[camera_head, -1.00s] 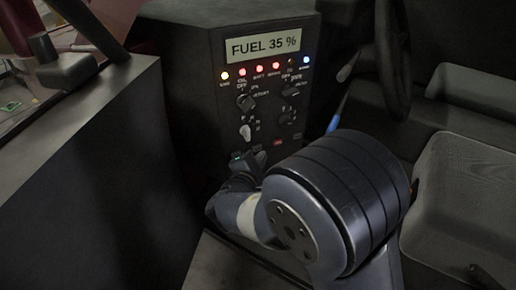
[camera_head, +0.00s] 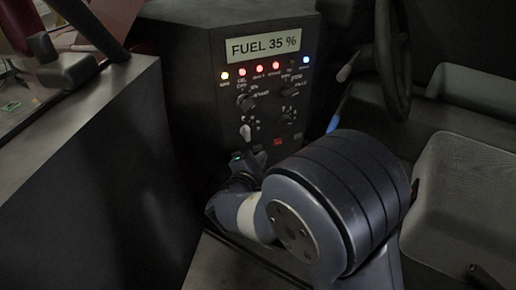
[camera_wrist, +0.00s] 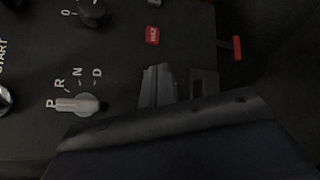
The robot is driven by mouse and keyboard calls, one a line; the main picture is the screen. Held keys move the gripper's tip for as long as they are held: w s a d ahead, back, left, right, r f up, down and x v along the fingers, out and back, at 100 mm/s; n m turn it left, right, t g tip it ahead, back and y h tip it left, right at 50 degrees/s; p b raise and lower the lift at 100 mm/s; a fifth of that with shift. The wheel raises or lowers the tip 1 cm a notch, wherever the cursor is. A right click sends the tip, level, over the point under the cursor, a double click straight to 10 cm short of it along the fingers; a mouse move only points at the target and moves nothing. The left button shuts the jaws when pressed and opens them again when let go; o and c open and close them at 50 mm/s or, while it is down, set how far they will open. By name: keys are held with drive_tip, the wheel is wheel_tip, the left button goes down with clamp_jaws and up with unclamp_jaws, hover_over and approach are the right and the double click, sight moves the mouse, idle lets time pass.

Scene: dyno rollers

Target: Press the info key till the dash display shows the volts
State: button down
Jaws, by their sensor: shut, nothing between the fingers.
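The dash display (camera_head: 264,46) reads "FUEL 35 %" at the top of the dark dash panel (camera_head: 205,75) in the head view. I cannot make out the info key among the panel's small controls. My gripper is near the lower part of the panel; in the head view it is mostly hidden behind my arm. In the wrist view my gripper (camera_wrist: 158,72) is shut and empty. Its fingertips are over the panel, below a red "HAZ" key (camera_wrist: 152,36) and right of the P-R-N-D selector (camera_wrist: 82,105). I cannot tell whether they touch the panel.
A row of lit lamps (camera_head: 259,69) runs below the display. A round knob (camera_wrist: 92,12) and a red lever-like part (camera_wrist: 236,47) show in the wrist view. A steering wheel (camera_head: 399,60) and a seat (camera_head: 465,200) are at right.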

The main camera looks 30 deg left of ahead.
drive_tip(key=shift+a, duration=0.1)
idle(0.3)
drive_tip(key=shift+w+a, duration=0.25)
drive_tip(key=shift+w+a+b, duration=0.25)
drive_tip(key=shift+b, duration=0.15)
idle(0.6)
idle(0.4)
drive_tip(key=shift+s+d+b, duration=0.5)
drive_tip(key=shift+d, duration=0.1)
drive_tip(key=shift+s, duration=0.1)
drive_tip(key=s+d+b, duration=0.1)
drive_tip(key=d, duration=0.1)
drive_tip(key=s+d+b, duration=0.1)
drive_tip(key=s, duration=0.1)
drive_tip(key=shift+d, duration=0.4)
idle(0.4)
